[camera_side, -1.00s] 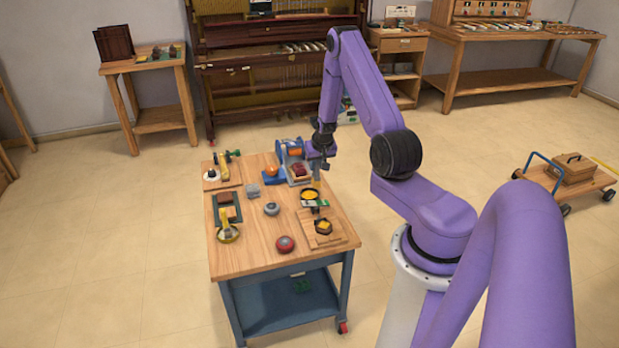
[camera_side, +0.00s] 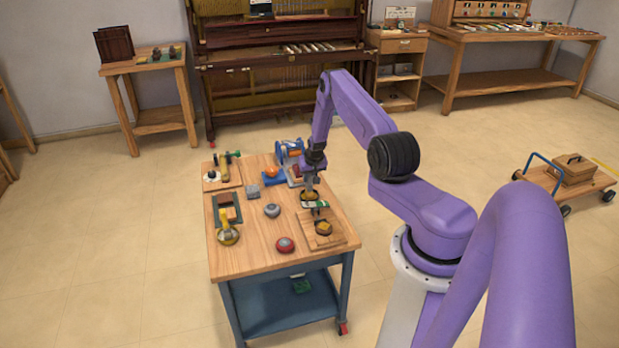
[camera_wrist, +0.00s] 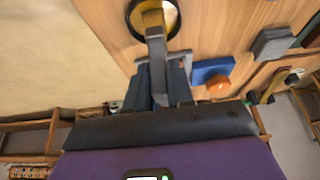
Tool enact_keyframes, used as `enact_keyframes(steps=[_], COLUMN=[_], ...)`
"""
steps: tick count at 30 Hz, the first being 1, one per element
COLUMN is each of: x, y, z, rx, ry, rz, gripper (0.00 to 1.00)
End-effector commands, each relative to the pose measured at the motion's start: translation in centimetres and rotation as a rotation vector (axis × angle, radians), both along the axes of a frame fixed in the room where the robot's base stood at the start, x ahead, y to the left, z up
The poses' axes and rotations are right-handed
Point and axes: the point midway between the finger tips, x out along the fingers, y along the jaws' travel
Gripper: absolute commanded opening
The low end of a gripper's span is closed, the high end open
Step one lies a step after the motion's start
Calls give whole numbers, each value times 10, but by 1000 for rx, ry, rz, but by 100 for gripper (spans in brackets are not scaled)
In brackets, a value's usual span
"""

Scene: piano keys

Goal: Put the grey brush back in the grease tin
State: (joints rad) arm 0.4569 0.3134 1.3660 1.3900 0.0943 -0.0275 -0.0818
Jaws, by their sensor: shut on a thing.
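My gripper (camera_side: 309,184) is shut on the grey brush (camera_wrist: 157,62), with its grey handle between the fingers and its yellow bristle end pointing away from the wrist. In the wrist view the bristle end overlaps a round, dark-rimmed tin (camera_wrist: 136,22) with yellow inside. In the side view this grease tin (camera_side: 310,197) lies directly below my gripper, near the table's right edge. The brush looks roughly upright. Whether the bristles are inside the tin or just above it, I cannot tell.
A blue machine (camera_side: 289,151) stands behind.

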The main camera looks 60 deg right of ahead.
Motion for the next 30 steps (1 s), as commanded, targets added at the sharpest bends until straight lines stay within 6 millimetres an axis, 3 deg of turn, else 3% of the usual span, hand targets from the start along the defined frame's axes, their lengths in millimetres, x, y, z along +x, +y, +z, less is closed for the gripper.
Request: enact_keyframes(steps=[14,15,17,30], x=[0,0,0,0], y=[0,0,0,0], z=[-9,-9,-9,-3], rx=[-1,-1,-1,-1], ry=[-1,-1,-1,-1], rz=[0,0,0,0], gripper=[0,25,45,48])
